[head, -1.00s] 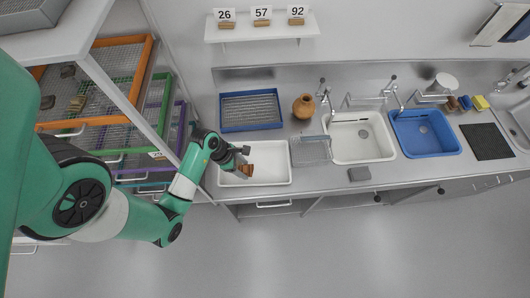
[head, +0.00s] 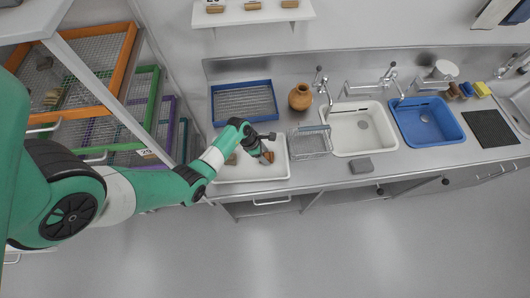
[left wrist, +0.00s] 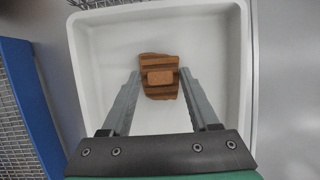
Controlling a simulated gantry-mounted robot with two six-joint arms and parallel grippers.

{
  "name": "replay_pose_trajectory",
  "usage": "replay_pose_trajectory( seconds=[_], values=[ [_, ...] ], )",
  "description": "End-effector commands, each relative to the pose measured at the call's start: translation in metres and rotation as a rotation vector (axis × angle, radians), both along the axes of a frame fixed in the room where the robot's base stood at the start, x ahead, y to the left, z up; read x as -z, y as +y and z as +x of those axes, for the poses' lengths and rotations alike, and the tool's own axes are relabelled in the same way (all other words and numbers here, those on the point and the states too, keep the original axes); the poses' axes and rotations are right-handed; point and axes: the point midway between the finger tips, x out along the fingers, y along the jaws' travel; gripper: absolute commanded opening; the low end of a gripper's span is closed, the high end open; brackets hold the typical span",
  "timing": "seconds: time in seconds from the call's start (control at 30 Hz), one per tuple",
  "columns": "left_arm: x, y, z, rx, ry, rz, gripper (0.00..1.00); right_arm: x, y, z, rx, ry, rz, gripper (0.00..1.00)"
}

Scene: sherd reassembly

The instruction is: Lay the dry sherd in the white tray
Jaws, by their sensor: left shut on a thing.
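The sherd is a brown, ridged piece with a lighter rectangular block on it (left wrist: 160,92), and it shows in the left wrist view above or on the white tray's floor. My left gripper (left wrist: 160,75) is shut on it, one finger at each side. In the head view the left gripper (head: 266,151) and the sherd (head: 268,157) are over the right part of the white tray (head: 245,182). I cannot tell whether the sherd touches the floor. My right gripper is not in view.
A small brown patch (head: 231,159) shows at the tray's left, partly behind my arm. A blue tray (head: 214,105) stands behind, and a wire rack (head: 311,142) is to the right. A brown jar (head: 300,97) stands behind the rack. Shelves with coloured trays (head: 130,60) are at left.

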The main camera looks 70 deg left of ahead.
Motion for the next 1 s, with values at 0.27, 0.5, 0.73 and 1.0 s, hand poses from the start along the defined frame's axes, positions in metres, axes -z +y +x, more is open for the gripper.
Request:
replay_pose_trajectory(
  seconds=[0.27,0.5,0.73,1.0],
  values=[
    [0.001,0.000,0.000,0.000,-0.002,0.002,0.05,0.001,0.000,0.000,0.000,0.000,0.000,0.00],
    [0.002,0.000,0.000,0.001,-0.001,0.001,0.91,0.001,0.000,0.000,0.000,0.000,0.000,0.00],
    [0.002,0.000,0.000,0.001,-0.001,0.001,0.91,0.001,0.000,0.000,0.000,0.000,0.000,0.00],
    [-0.028,0.003,-0.008,-0.001,-0.003,0.002,0.91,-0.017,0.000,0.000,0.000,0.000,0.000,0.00]
  ],
)
